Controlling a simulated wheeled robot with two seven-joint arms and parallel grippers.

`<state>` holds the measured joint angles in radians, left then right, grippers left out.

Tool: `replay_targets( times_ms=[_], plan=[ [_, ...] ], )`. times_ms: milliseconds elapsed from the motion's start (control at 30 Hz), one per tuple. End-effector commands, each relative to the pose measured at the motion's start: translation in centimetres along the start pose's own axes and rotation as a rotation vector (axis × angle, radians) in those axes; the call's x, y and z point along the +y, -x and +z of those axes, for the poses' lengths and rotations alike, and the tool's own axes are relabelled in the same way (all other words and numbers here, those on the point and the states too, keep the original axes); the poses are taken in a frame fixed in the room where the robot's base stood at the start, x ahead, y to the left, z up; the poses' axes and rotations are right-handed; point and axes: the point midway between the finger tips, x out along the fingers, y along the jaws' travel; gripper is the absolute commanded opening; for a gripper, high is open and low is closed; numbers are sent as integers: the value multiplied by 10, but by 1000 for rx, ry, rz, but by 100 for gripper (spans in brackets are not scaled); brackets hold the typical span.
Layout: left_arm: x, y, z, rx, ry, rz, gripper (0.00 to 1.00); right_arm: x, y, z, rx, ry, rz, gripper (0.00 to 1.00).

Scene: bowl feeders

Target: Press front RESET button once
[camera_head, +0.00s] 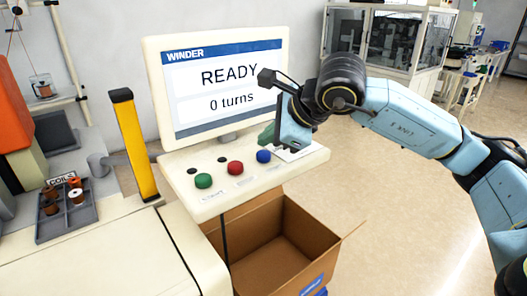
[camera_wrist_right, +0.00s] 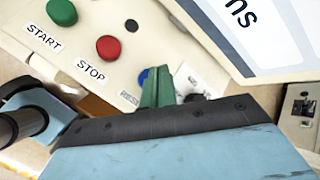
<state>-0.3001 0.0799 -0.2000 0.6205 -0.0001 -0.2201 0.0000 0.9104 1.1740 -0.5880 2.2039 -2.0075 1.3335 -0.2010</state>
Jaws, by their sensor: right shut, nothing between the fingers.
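The blue RESET button (camera_head: 264,156) is at the right of the row on the cream control panel (camera_head: 215,205). In the right wrist view the blue button (camera_wrist_right: 143,76) is partly hidden behind the green fingers, and its RESET label is partly covered. My right gripper (camera_head: 267,137) is at the panel's right part, close to the blue button. In the right wrist view its green fingers (camera_wrist_right: 158,86) are together with nothing between them. I cannot tell whether they touch the button. My left gripper is not in view.
A green START button (camera_head: 203,181) and a red STOP button (camera_head: 235,168) sit left of the blue one. The WINDER screen (camera_head: 222,80) behind reads READY, 0 turns. An open cardboard box (camera_head: 318,238) stands below. A yellow post (camera_head: 134,145) and coil tray (camera_head: 67,221) are left.

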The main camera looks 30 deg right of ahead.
Motion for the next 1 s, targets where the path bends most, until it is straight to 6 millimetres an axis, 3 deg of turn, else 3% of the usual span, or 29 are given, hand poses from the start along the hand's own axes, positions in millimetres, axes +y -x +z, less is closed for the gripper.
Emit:
replay_targets(
  times_ms=[500,1000],
  plan=[
    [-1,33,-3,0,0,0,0,-25,34,25,-2,0,-2,0],
    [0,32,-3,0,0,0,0,-25,34,25,-1,0,-1,0]
  ],
)
